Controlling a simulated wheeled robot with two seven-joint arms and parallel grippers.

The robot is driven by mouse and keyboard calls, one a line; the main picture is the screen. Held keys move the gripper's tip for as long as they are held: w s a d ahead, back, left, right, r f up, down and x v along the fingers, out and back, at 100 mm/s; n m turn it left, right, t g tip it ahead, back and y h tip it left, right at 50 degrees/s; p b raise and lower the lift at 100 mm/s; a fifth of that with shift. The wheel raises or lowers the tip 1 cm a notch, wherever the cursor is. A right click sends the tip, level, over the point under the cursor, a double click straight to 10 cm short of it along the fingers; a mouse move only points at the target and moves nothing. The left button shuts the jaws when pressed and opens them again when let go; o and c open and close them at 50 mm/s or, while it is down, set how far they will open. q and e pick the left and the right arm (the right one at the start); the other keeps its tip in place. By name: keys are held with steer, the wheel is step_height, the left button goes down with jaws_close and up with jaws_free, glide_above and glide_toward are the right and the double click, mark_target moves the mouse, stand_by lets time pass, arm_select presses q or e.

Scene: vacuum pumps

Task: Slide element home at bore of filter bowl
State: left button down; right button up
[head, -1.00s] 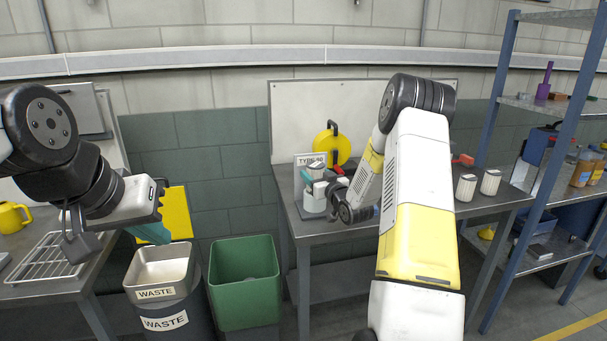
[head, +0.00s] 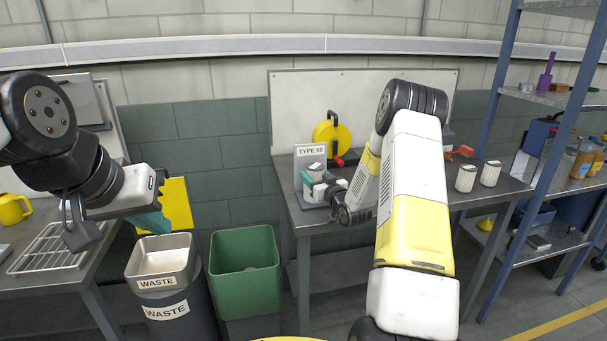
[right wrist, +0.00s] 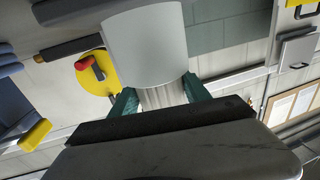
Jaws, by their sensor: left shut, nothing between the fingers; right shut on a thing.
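The filter bowl (head: 313,193) is a pale upright cylinder on the middle bench, in front of the TYPE 90 sign. In the right wrist view the bowl (right wrist: 145,45) is a smooth grey-white cylinder. The pleated white element (right wrist: 162,97) meets its end, and part of it seems to be inside; the bore and depth are hidden. My right gripper (right wrist: 160,97) is shut on the element, a teal finger on each side. In the head view my right gripper (head: 312,182) is small and partly hidden at the bowl. My left gripper (head: 152,222) is shut and empty above the waste bin.
Two spare white elements (head: 466,178) stand on the bench right of my right arm. A yellow round object (head: 334,135) with a black handle stands behind the bowl. A grey waste bin (head: 163,283) and green bin (head: 244,290) stand left of the bench. A blue-posted shelf is at the right.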

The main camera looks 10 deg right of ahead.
steer(key=o, duration=1.7)
steer(key=shift+s, duration=0.1)
steer(key=v, duration=0.7)
steer(key=shift+s+d, duration=0.1)
steer(key=shift+s, duration=0.25)
